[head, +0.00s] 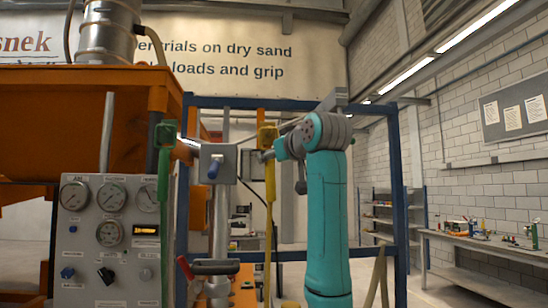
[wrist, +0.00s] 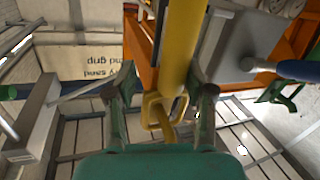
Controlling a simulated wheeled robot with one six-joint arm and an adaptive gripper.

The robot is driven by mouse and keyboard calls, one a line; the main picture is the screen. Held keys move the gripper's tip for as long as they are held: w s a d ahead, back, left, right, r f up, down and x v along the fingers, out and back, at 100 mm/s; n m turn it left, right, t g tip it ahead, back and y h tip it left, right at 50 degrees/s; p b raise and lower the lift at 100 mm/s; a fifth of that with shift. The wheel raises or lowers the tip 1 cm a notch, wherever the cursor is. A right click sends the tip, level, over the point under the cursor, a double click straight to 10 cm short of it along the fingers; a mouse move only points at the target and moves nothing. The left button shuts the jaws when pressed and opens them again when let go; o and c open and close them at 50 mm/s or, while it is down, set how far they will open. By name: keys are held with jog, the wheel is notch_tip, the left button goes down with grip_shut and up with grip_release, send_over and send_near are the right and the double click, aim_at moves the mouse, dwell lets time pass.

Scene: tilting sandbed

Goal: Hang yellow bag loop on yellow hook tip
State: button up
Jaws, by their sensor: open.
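In the head view a yellow fitting (head: 267,137) sits high in front of the blue frame, with a long yellow strap (head: 270,185) hanging below it. I cannot separate hook tip from loop there. In the wrist view, which is upside down, a thick yellow length (wrist: 180,40) runs down from the top edge to a yellow link-shaped loop (wrist: 152,112). My gripper (wrist: 160,82) is open, with one finger on each side of the yellow parts. In the head view my gripper (head: 268,155) is small, beside the yellow fitting. No bag body shows clearly.
A green strap (head: 164,180) hangs to the left. A grey box with a blue-handled lever (head: 213,168) stands between the straps. A gauge panel (head: 108,240) is at lower left. Blue frame posts (head: 398,200) stand around my arm. A workbench (head: 490,243) is far right.

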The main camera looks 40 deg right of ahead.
jog(key=v, duration=1.2)
